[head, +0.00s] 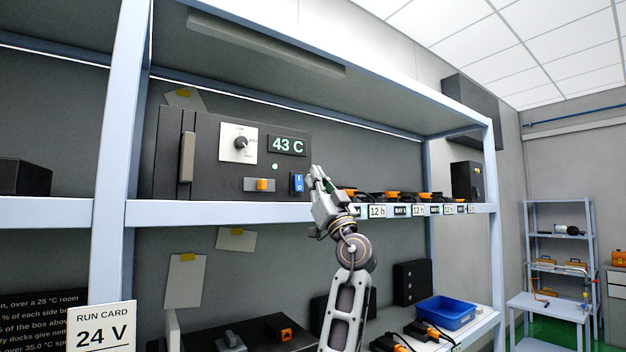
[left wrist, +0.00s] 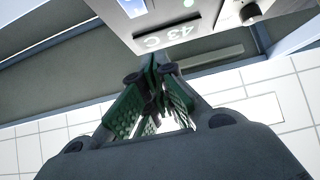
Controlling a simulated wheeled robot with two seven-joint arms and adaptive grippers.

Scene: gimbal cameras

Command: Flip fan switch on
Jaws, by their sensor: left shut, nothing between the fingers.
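A dark control box (head: 215,165) stands on the upper shelf. On its front are a blue rocker switch (head: 298,184) marked I and O, at the lower right, and an orange slider (head: 262,185) beside it. No label naming the fan is legible. My left gripper (head: 315,172) is shut and empty, just right of the blue rocker; I cannot tell whether it touches the box. In the left wrist view the shut fingers (left wrist: 155,80) point toward the box's 43 C display (left wrist: 166,37), and the blue rocker (left wrist: 133,7) shows partly at the top edge. My right gripper is out of view.
A round knob (head: 240,143) and a handle (head: 187,157) are on the same front. The shelf's front rail (head: 220,212) runs below. Several orange-and-black devices sit right of my gripper. A blue bin (head: 445,313) is on the lower shelf.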

